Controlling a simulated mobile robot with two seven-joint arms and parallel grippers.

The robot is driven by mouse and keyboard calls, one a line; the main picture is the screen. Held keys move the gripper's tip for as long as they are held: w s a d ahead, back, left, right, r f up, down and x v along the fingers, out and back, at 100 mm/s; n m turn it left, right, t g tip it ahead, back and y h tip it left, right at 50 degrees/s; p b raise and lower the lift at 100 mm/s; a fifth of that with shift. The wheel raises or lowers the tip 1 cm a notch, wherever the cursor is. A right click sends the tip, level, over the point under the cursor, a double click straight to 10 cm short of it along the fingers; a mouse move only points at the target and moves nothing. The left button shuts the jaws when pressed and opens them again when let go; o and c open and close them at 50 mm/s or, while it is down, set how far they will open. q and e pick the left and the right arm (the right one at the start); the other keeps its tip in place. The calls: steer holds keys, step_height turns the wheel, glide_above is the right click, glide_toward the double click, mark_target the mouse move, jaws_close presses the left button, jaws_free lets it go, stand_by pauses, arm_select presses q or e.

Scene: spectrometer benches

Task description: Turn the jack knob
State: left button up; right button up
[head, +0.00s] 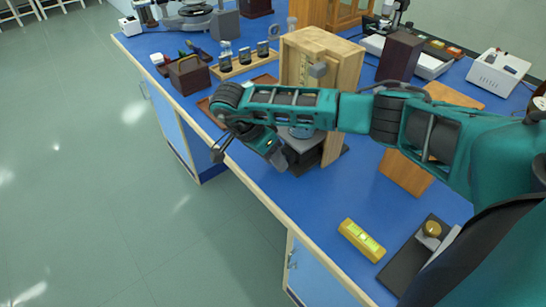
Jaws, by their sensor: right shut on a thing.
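The jack (311,159) is a dark, low block standing on the blue bench at the foot of an upright wooden housing. My right arm reaches across from the right, and its wrist bends back down toward the jack. My right gripper (279,158) is at the jack's front left side, shut on the jack knob. The knob itself is hidden by the fingers, so its angle cannot be told. My left gripper is not in view.
The wooden housing (330,52) rises close behind my right forearm. A yellow level (362,240) and a dark plate with a brass knob (432,229) lie at the lower right. A rack of dark cylinders (245,64) stands behind. The bench's front edge is close to my wrist.

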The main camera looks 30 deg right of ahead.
steer(key=shift+s+t, duration=0.15)
steer(key=shift+t, duration=0.55)
steer(key=shift+s+m+t, duration=0.1)
steer(key=shift+m+t, duration=0.2)
steer(key=shift+t, duration=0.3)
steer(key=t+b, duration=0.2)
steer(key=shift+s+f+m+y+b, duration=0.2)
steer(key=shift+m+y+b, duration=0.1)
steer(key=shift+y+b, duration=0.1)
steer(key=shift+r+t+b, duration=0.1)
steer(key=shift+t+b, duration=0.65)
steer(key=shift+t, duration=0.15)
steer(key=o, duration=1)
steer(key=shift+o, duration=0.2)
steer(key=shift+r, duration=0.1)
